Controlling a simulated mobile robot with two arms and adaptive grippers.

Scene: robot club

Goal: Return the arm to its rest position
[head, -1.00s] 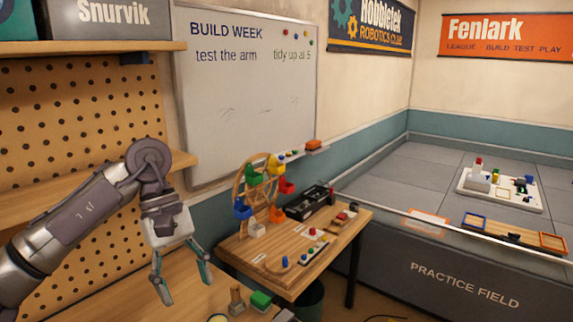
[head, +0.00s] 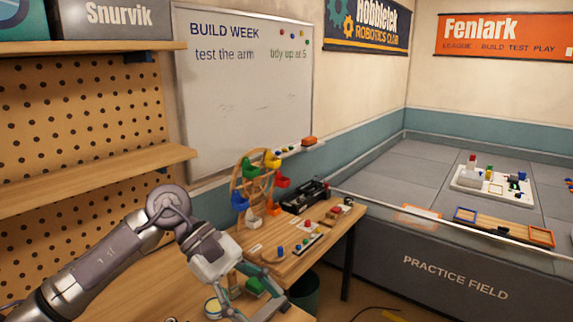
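My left arm comes in from the left and reaches over the near wooden bench (head: 150,285). Its gripper (head: 258,304) points down and to the right, with two thin grey-teal fingers spread apart. I see nothing held between them. A green block (head: 254,286) shows on the bench behind and between the fingers, and I cannot tell whether they touch it. A round pale-rimmed item (head: 212,308) lies just left of the fingers. My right gripper is not in view.
A small wooden table (head: 335,236) behind the gripper carries a wheel model with coloured buckets (head: 252,190), a black tray (head: 305,197) and small parts. A pegboard shelf (head: 90,180) stands at left. The practice field (head: 450,270) is at right. A dark bin (head: 304,292) stands below the table.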

